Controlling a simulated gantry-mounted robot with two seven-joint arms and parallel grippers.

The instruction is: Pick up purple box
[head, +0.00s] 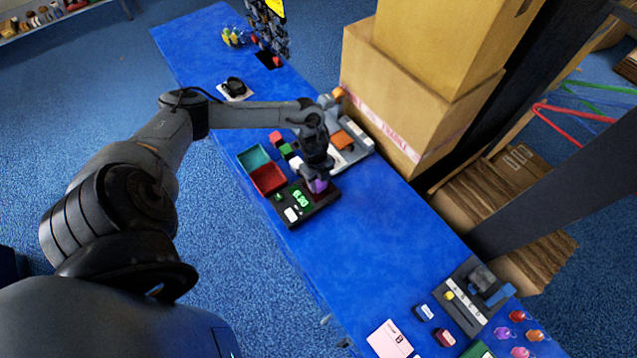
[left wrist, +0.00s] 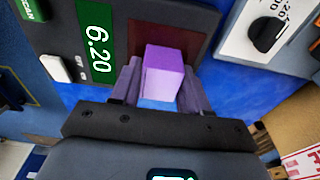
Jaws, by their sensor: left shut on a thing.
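The purple box (left wrist: 163,75) is between the two fingers of my left gripper (left wrist: 160,95) in the left wrist view, and the fingers are shut on it. In the head view the purple box (head: 317,186) shows just below my left gripper (head: 316,172), over the dark scale (head: 322,201) with a green display. The display reads 6.20 in the left wrist view. I cannot tell whether the box still touches the scale plate. My right gripper does not show.
A teal tray (head: 253,158) and a red tray (head: 268,180) lie left of the scale, with small red, green and white blocks nearby. Large cartons (head: 400,95) stand behind at the table's far edge. The blue table (head: 385,240) is clear to the right of the scale.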

